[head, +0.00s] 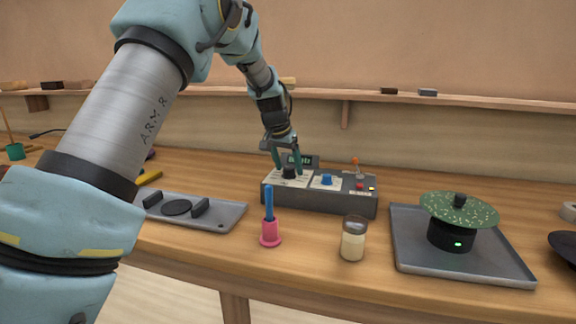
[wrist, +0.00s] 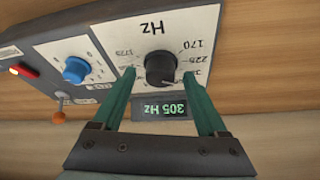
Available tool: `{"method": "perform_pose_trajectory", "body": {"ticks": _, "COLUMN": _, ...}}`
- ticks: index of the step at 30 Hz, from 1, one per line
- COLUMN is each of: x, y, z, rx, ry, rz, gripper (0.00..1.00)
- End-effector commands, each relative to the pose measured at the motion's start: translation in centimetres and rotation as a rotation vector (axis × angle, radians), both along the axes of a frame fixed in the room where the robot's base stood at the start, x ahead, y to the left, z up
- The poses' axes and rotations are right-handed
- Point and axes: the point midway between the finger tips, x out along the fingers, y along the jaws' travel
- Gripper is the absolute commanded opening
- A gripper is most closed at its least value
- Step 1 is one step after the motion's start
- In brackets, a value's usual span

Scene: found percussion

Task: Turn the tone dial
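The tone dial is a black knob (wrist: 160,69) on a white panel marked "Hz" with numbers around it. It also shows in the head view (head: 289,172) at the left of the grey control box (head: 318,202). A small display (wrist: 161,107) beside it reads "305 Hz". My gripper (wrist: 160,80) is over the dial, with its two green fingers spread on either side of the knob. In the wrist view there is a gap between each finger and the knob. The gripper is open and holds nothing.
A blue knob (head: 326,180) and a small lever with an orange tip (head: 355,161) are on the same box. A pink bell with a blue handle (head: 269,230) and a jar (head: 353,240) stand in front. Trays stand left (head: 228,219) and right (head: 405,262).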

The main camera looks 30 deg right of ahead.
Motion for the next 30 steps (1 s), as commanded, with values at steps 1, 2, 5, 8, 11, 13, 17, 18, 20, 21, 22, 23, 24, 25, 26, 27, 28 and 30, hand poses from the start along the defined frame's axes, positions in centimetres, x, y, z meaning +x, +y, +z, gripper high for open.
{"method": "perform_pose_trajectory", "body": {"ticks": 1, "x": 0.0, "y": 0.0, "z": 0.01, "rx": 0.0, "ry": 0.0, "rz": 0.0, "gripper": 0.71}}
{"method": "perform_pose_trajectory", "body": {"ticks": 2, "x": 0.0, "y": 0.01, "z": 0.02, "rx": 0.0, "ry": 0.0, "rz": 0.0, "gripper": 0.68}}
{"method": "perform_pose_trajectory", "body": {"ticks": 5, "x": 0.0, "y": 0.02, "z": 0.01, "rx": 0.0, "ry": 0.0, "rz": 0.0, "gripper": 0.57}}
{"method": "perform_pose_trajectory", "body": {"ticks": 8, "x": 0.0, "y": 0.02, "z": 0.02, "rx": 0.0, "ry": 0.0, "rz": 0.0, "gripper": 0.45}}
{"method": "perform_pose_trajectory", "body": {"ticks": 11, "x": 0.0, "y": 0.02, "z": 0.02, "rx": 0.0, "ry": 0.0, "rz": 0.0, "gripper": 0.34}}
{"method": "perform_pose_trajectory", "body": {"ticks": 13, "x": 0.0, "y": 0.02, "z": 0.02, "rx": 0.0, "ry": 0.0, "rz": 0.001, "gripper": 0.26}}
{"method": "perform_pose_trajectory", "body": {"ticks": 17, "x": 0.0, "y": 0.03, "z": 0.03, "rx": 0.0, "ry": 0.0, "rz": 0.001, "gripper": 0.12}}
{"method": "perform_pose_trajectory", "body": {"ticks": 18, "x": -0.01, "y": 0.02, "z": 0.03, "rx": 0.0, "ry": 0.0, "rz": 0.001, "gripper": 0.07}}
{"method": "perform_pose_trajectory", "body": {"ticks": 20, "x": 0.0, "y": 0.03, "z": 0.03, "rx": 0.0, "ry": 0.0, "rz": 0.001, "gripper": 0.0}}
{"method": "perform_pose_trajectory", "body": {"ticks": 21, "x": 0.0, "y": 0.03, "z": 0.03, "rx": 0.0, "ry": 0.0, "rz": 0.001, "gripper": 0.0}}
{"method": "perform_pose_trajectory", "body": {"ticks": 22, "x": 0.0, "y": 0.03, "z": 0.03, "rx": 0.0, "ry": 0.0, "rz": 0.001, "gripper": 0.0}}
{"method": "perform_pose_trajectory", "body": {"ticks": 23, "x": 0.0, "y": 0.03, "z": 0.03, "rx": 0.0, "ry": 0.0, "rz": 0.001, "gripper": 0.0}}
{"method": "perform_pose_trajectory", "body": {"ticks": 24, "x": 0.0, "y": 0.03, "z": 0.03, "rx": 0.0, "ry": 0.0, "rz": 0.0, "gripper": 0.0}}
{"method": "perform_pose_trajectory", "body": {"ticks": 25, "x": 0.0, "y": 0.03, "z": 0.03, "rx": 0.0, "ry": 0.0, "rz": -0.001, "gripper": 0.0}}
{"method": "perform_pose_trajectory", "body": {"ticks": 26, "x": 0.01, "y": 0.03, "z": 0.02, "rx": 0.0, "ry": 0.0, "rz": -0.002, "gripper": 0.0}}
{"method": "perform_pose_trajectory", "body": {"ticks": 27, "x": 0.03, "y": 0.05, "z": 0.01, "rx": 0.0, "ry": 0.0, "rz": -0.007, "gripper": 0.0}}
{"method": "perform_pose_trajectory", "body": {"ticks": 28, "x": 0.05, "y": 0.07, "z": 0.0, "rx": 0.0, "ry": 0.0, "rz": -0.012, "gripper": 0.0}}
{"method": "perform_pose_trajectory", "body": {"ticks": 30, "x": 0.09, "y": 0.09, "z": -0.03, "rx": -0.002, "ry": 0.001, "rz": -0.028, "gripper": 0.0}}
